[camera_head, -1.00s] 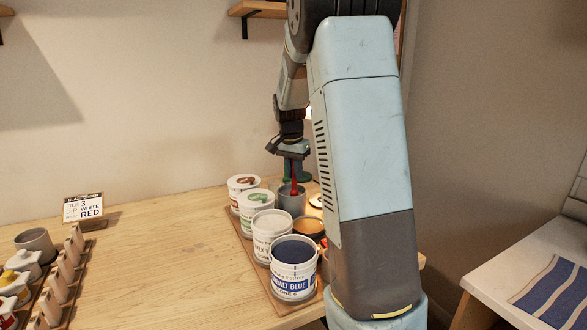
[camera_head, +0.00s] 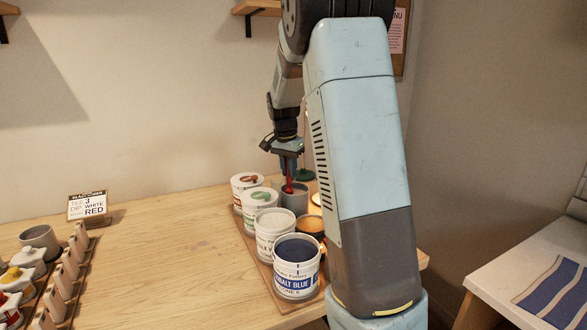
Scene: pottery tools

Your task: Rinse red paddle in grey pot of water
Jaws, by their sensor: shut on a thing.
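My gripper (camera_head: 286,155) points down over the back of the table and is shut on the red paddle (camera_head: 287,178). The paddle hangs below the fingers, and its lower end is at the mouth of the grey pot (camera_head: 294,200). The pot stands among the glaze tubs, partly behind them. I cannot tell how deep the paddle reaches, and the water inside is not clearly visible.
Several white tubs stand on a wooden tray (camera_head: 262,262), the cobalt blue tub (camera_head: 296,280) nearest. A sign (camera_head: 87,205) and a rack of small tools and pots (camera_head: 62,285) are at the left. The middle of the table (camera_head: 165,260) is clear.

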